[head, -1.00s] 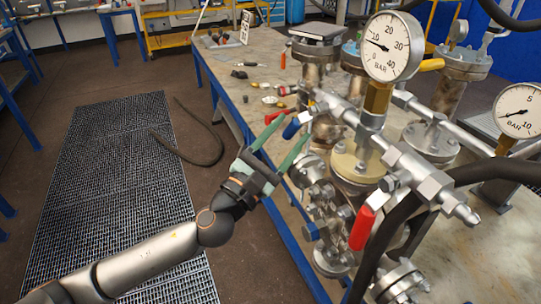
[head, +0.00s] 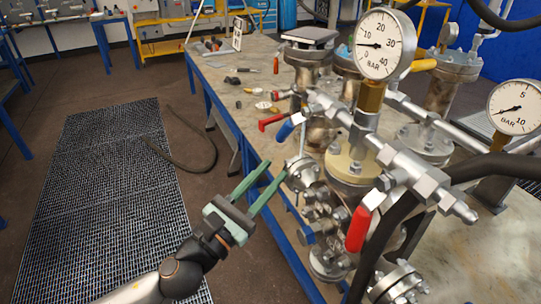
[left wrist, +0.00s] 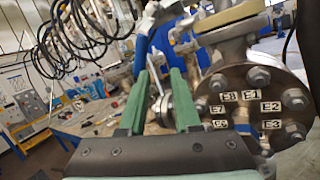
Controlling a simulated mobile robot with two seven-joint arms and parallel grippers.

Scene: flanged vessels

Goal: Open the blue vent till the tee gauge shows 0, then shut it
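The blue vent handle (head: 290,127) sits on the left end of the silver tee pipework, angled down to the left. The tee gauge (head: 385,45) stands upright above the pipework; its needle points left, a little below the 10 mark. My left gripper (head: 276,168) is open and empty, below and left of the blue handle and apart from it. Its green fingers also show in the left wrist view (left wrist: 162,74), with a gap between them. A blue bar-like part (left wrist: 141,48) shows beyond the fingertips there; I cannot tell whether it is the handle. My right gripper is not in view.
A red handle (head: 270,122) lies just left of the blue one, and a larger red lever (head: 358,230) hangs at the front. A second gauge (head: 514,106) stands at right. Bolted flanges (head: 325,225) crowd the table edge.

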